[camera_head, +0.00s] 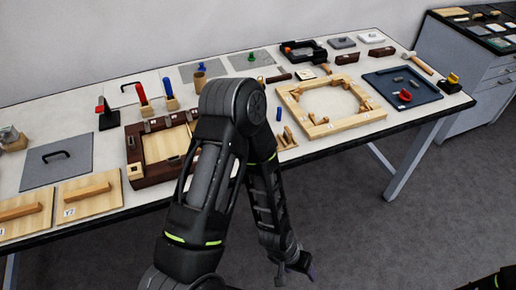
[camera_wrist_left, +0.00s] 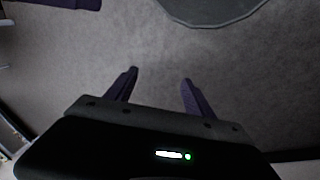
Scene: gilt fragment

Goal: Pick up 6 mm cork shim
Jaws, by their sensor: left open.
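I cannot pick out the 6 mm cork shim for certain among the small parts on the long white table (camera_head: 240,92). My left arm bends in front of the table's middle and hides part of it. My left gripper (camera_head: 305,266) hangs below the table's front edge, over the grey floor and away from all parts. My right gripper is not visible.
A pale wooden frame (camera_head: 292,107) and a dark blue tray (camera_head: 428,101) lie right of my arm. A dark red-brown frame (camera_head: 133,181) and a grey plate with a handle (camera_head: 82,150) lie left. A grey cabinet (camera_head: 447,62) stands at the right. The floor in front is clear.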

